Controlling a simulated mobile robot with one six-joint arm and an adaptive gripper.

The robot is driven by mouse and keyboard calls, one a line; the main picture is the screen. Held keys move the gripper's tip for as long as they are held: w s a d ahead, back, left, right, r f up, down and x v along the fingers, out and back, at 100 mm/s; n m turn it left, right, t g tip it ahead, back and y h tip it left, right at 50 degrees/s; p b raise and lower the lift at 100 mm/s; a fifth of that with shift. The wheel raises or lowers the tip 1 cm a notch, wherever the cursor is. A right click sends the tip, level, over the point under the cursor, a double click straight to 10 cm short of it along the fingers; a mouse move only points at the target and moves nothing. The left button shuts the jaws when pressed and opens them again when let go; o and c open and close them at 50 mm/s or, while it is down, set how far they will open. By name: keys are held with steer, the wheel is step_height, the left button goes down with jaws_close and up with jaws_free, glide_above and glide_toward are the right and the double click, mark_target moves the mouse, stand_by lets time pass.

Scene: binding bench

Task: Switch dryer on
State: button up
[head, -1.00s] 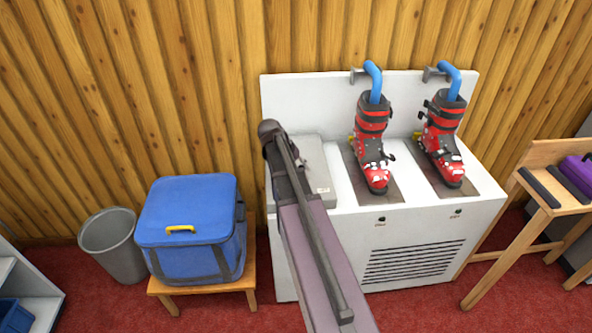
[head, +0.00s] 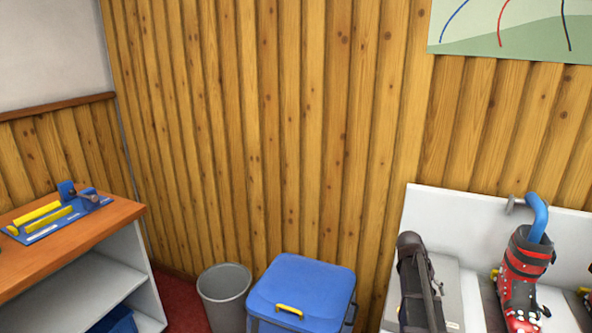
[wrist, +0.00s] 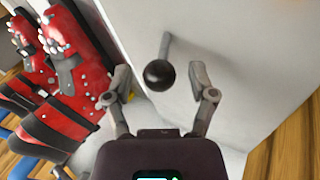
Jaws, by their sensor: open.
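The white boot dryer (head: 432,215) stands at the right of the head view, cut off by the frame edge. A light grey box (head: 450,285) sits on its left end, partly behind my arm. In the wrist view, a lever with a round black knob (wrist: 159,75) and a thin grey stem sticks out from a pale panel (wrist: 240,50). My gripper (wrist: 160,87) is open, with one finger on each side of the knob and gaps between. I cannot tell the depth between them. The head view does not show the knob.
A red ski boot (head: 522,270) stands on the dryer under a blue pipe (head: 538,215); red boots (wrist: 72,90) are close left of my fingers. A blue cooler (head: 300,285), a grey bin (head: 224,290) and a wooden-topped bench (head: 90,235) stand left.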

steer(key=shift+w+a+r+t+y+p, duration=0.1)
steer(key=shift+w+r+t+y+p, duration=0.2)
steer(key=shift+w+r+t+p, duration=0.5)
steer(key=shift+w+r+t+y+p, duration=0.35)
steer(key=shift+t+p, duration=0.4)
steer(key=shift+t, duration=0.15)
steer(key=shift+w+a+r+t+y+p, duration=0.35)
steer(key=shift+w+a+r+t+p, duration=0.2)
steer(key=shift+r+t+p, duration=0.3)
steer(key=s+a+f+n+g+y+b, duration=0.1)
steer(key=s+a+f+n+b, duration=0.15)
steer(key=s+a, duration=0.45)
steer(key=s+a+f+n+g+y+b, duration=0.1)
steer(key=s+a+f+n, duration=0.15)
steer(key=a, duration=0.95)
steer(key=s+a+f+n+g+y+b, duration=0.1)
steer(key=s+a+n+y, duration=0.15)
steer(key=s+a, duration=0.45)
step_height(320, 180, up, 12)
steer(key=w+a+p, duration=0.2)
steer(key=p, duration=1)
steer(key=shift+w+a+r+h, duration=0.15)
steer(key=shift+r+h, duration=0.1)
steer(key=shift+h, duration=0.2)
